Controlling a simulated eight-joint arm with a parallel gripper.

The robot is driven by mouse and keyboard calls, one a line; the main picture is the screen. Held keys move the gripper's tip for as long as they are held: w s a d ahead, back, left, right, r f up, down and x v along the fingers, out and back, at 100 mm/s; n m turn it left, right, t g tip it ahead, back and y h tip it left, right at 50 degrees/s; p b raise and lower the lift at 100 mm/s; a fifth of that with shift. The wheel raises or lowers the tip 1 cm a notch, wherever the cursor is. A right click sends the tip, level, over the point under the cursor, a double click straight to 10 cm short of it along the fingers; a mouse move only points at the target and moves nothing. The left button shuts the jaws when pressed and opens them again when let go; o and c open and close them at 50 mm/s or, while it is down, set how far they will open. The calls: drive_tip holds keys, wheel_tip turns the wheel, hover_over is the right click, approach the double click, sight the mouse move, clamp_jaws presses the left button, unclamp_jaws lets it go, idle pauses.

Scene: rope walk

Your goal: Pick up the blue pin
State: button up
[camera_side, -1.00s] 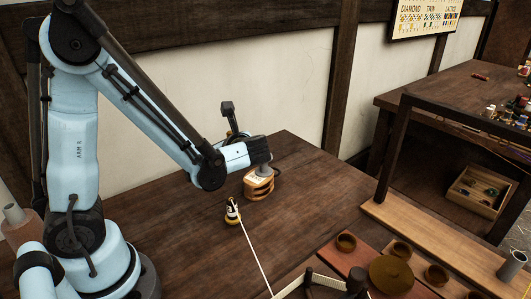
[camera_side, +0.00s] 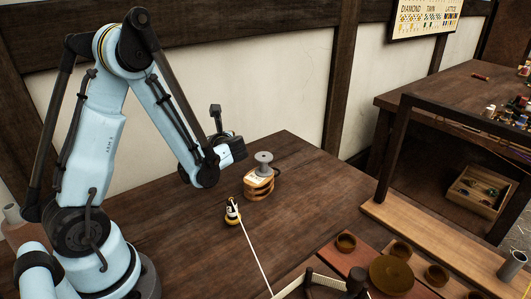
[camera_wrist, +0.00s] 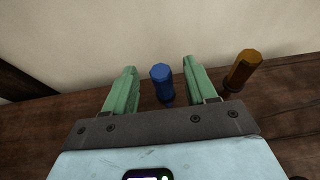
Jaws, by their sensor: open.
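The blue pin (camera_wrist: 161,75) stands up between the two green fingers of my gripper (camera_wrist: 159,67) in the wrist view. The fingers are open, one on each side of it, with the right finger closer. In the side view my gripper (camera_side: 238,150) is over the back of the table, left of the wooden block with a grey spool-shaped top. I cannot make out the blue pin in the side view.
An orange-brown pin (camera_wrist: 243,70) stands just right of the right finger. The orange wooden block (camera_side: 258,184) and a small black-and-yellow item (camera_side: 232,212) with a white cord (camera_side: 256,257) are on the table (camera_side: 180,245). A pale wall (camera_side: 275,95) rises close behind.

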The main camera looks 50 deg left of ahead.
drive_tip(key=shift+x, duration=1.1)
drive_tip(key=c, duration=1)
drive_tip(key=shift+c, duration=0.2)
drive_tip(key=shift+r, duration=0.2)
